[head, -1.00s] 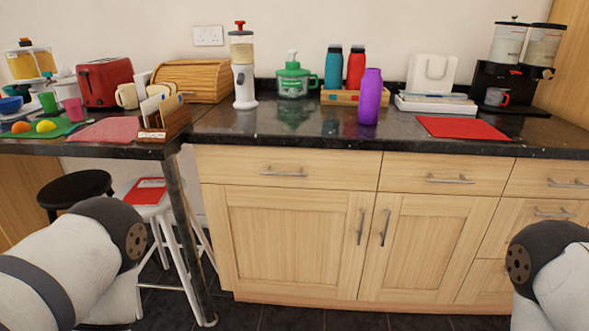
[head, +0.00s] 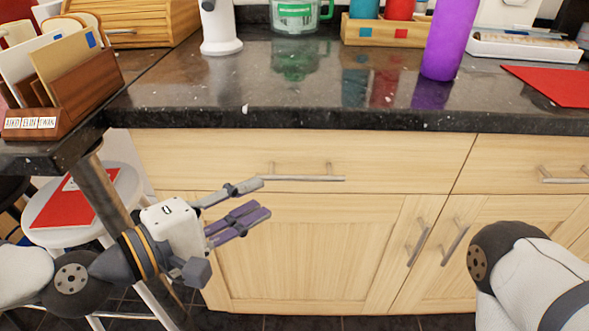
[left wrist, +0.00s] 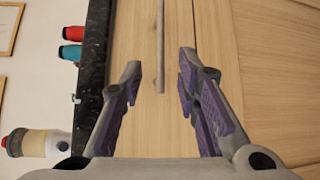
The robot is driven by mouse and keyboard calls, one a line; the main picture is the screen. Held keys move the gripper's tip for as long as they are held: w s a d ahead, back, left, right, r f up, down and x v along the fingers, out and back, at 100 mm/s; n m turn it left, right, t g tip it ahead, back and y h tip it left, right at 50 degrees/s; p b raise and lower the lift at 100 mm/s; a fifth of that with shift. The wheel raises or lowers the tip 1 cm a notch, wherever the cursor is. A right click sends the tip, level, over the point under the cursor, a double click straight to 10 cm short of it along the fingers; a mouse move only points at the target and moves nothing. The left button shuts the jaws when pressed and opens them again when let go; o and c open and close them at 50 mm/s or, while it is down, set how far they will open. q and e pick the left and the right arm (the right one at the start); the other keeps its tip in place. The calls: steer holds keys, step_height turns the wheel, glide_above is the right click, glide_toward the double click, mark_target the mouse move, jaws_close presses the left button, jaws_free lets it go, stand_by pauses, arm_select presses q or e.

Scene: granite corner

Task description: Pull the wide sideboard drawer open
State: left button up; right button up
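The wide drawer (head: 400,155) is in the pale wooden sideboard, just under the dark stone worktop, and its front looks flush and closed. Its metal bar handle (head: 302,178) runs level across the middle of the front. My left gripper (head: 265,197) is open and empty, in front of the sideboard, just left of and slightly below the handle. In the left wrist view the handle (left wrist: 160,45) appears as an upright bar beyond and between the two open fingers (left wrist: 160,75), apart from them. My right gripper is out of view; only part of my right arm shows.
The dark worktop (head: 330,110) overhangs the drawer. A table leg (head: 105,185) and a white stool (head: 45,235) with a red item stand close left of my left gripper. Cupboard doors (head: 300,250) lie below. A purple bottle (head: 450,40) stands on the worktop.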

mark_target(300, 179)
arm_select(q)
steer(key=x, duration=1.1)
steer(key=shift+s+d, duration=0.15)
steer(key=shift+d, duration=0.3)
jaws_close()
